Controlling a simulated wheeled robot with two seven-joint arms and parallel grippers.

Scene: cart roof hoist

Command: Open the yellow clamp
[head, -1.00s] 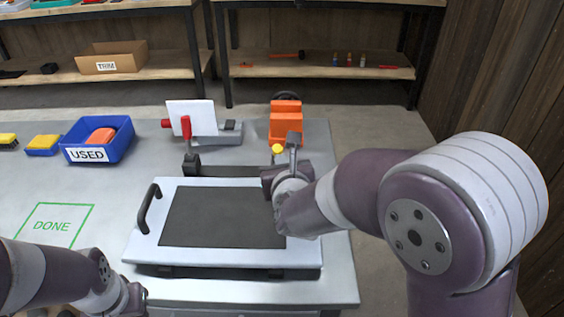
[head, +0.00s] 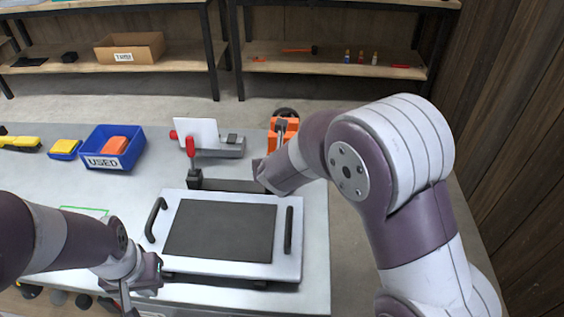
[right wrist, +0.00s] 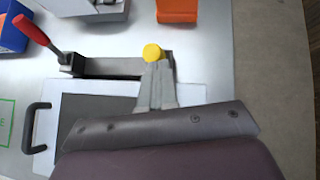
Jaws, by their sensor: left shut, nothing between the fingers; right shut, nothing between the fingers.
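The yellow clamp's round yellow end (right wrist: 152,52) shows in the right wrist view, at the right end of a dark bar behind the panel. My right gripper (right wrist: 158,68) is shut, its tips right at the yellow end; I cannot tell whether they touch. In the head view the yellow clamp is hidden behind my right arm. A red-handled clamp (head: 190,147) stands upright at the bar's left end; its red handle (right wrist: 32,29) leans left in the right wrist view. The panel (head: 283,262) has a dark centre and two black handles. My left gripper (head: 124,297) is shut and empty at the table's front left.
An orange device (head: 276,136) and a vice-like grey tool with a white plate (head: 197,133) stand behind the panel. A blue USED bin (head: 92,143) and yellow items (head: 66,147) are on the left. Shelves stand beyond the table.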

